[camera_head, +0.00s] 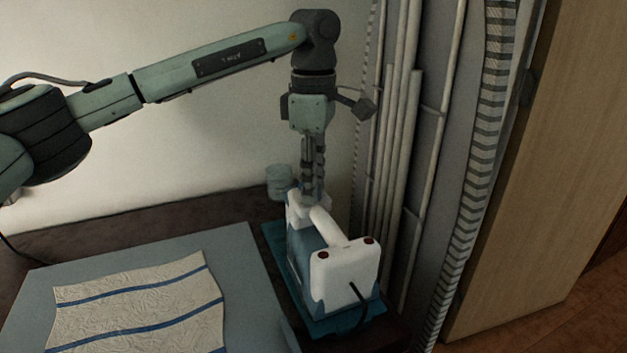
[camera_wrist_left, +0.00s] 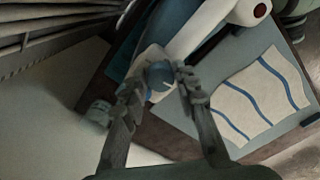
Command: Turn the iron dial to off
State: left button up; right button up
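The white and blue iron (camera_head: 345,270) stands on a teal mat (camera_head: 278,245) at the right end of the board, with its rear panel facing the head camera. My left gripper (camera_head: 313,196) points straight down over its far end. In the left wrist view, the iron's round blue dial (camera_wrist_left: 159,76) with a pale mark sits between the two fingertips of my left gripper (camera_wrist_left: 156,82). The fingers are apart, one on each side of the dial; I cannot tell whether either touches it. In the head view the dial is hidden. My right gripper is not in view.
A cream cloth with blue stripes (camera_head: 140,305) lies on the grey-blue board (camera_head: 245,290) left of the iron. A small greenish cup-like object (camera_head: 279,181) stands behind the iron. White vertical pipes (camera_head: 398,150) rise close on the right. A dark cord leaves the iron's rear.

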pick_arm(q)
jog(key=o, duration=0.5)
jog(key=shift+c, duration=0.2)
notch_tip(320, 180, up, 12)
dwell(0.4)
